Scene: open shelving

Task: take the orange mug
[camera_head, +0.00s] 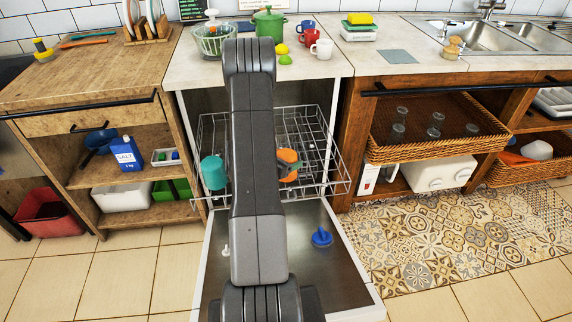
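An orange mug (288,157) sits in the wire rack (330,176) of the open dishwasher, right beside my arm in the picture. My arm covers its left part, and a bit of green shows at it. A teal cup (213,172) is in the same rack on the other side of my arm. My arm rises from the bottom of the view across the middle of the rack. My gripper is not visible; the arm hides that area.
The dishwasher door (300,265) lies open, with a blue object (321,237) on it. Red (311,37) and white (321,48) mugs, a green pot (269,23) and a glass bowl (212,40) stand on the counter above. Wooden cabinets flank both sides.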

